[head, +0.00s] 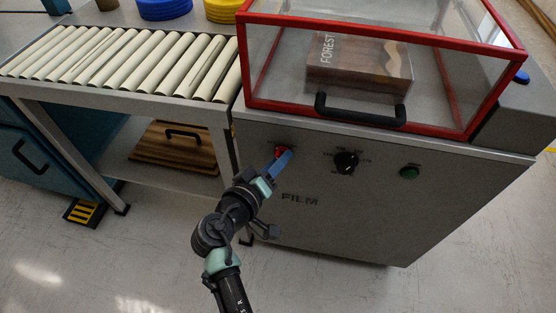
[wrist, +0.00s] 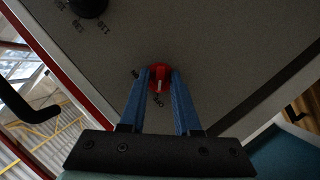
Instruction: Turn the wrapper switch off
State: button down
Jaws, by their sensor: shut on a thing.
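The wrapper machine (head: 400,225) is a grey cabinet marked FILM. A red rotary switch (head: 278,151) is on its front panel at the upper left. My gripper (head: 285,157) is at the switch. In the wrist view its blue fingers (wrist: 162,78) stand on both sides of the red knob and are shut on it. The fingers partly hide the knob in the head view.
A roller conveyor (head: 120,62) adjoins at left.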

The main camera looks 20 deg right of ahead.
jog(key=c, duration=0.9)
grip_release()
jog(key=shift+s+a, duration=0.1)
jog(key=p+v, duration=0.2)
jog(key=v, duration=1)
jog(key=shift+s+a, duration=0.25)
jog(key=shift+r, duration=0.1)
